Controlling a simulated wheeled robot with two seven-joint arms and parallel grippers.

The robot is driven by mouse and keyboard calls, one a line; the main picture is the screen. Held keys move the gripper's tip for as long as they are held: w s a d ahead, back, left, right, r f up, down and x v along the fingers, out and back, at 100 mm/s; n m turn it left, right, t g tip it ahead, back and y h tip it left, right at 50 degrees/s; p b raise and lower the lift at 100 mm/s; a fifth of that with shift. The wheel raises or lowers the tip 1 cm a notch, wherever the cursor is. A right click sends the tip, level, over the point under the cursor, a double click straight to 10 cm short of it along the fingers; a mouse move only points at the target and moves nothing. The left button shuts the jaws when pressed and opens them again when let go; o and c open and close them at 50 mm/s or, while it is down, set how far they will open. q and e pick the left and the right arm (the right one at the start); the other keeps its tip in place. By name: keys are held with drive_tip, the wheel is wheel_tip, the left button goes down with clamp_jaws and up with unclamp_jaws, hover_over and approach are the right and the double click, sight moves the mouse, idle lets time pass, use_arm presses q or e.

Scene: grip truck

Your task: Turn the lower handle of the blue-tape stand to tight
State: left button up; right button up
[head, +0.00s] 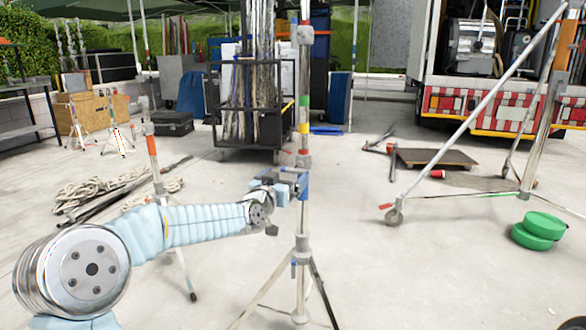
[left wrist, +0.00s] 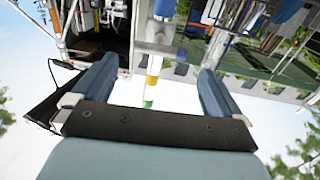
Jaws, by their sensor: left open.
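A silver stand (head: 303,215) with a blue tape band stands upright on splayed legs at the centre of the head view. Red, yellow and green bands show higher on its pole. A grey collar (head: 302,244) sits below the blue band, with a small blue part beside the pole just under it; I cannot tell whether that is the lower handle. My left gripper (head: 294,182) is beside the pole at about the blue band, above the collar.
A black cart (head: 232,110) of poles stands behind. Another stand (head: 152,150) is left, near coiled rope (head: 100,190). A wheeled stand (head: 460,125), green discs (head: 538,231) and a truck (head: 500,105) are right.

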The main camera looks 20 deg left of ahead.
sight(292, 170)
use_arm(q)
drive_tip(key=w, duration=0.4)
drive_tip(key=w+p, duration=0.1)
drive_tip(key=w, duration=0.2)
drive_tip(key=shift+d, duration=0.35)
drive_tip(key=shift+c, duration=0.3)
drive_tip(key=c, duration=0.9)
drive_tip(key=shift+o, duration=0.2)
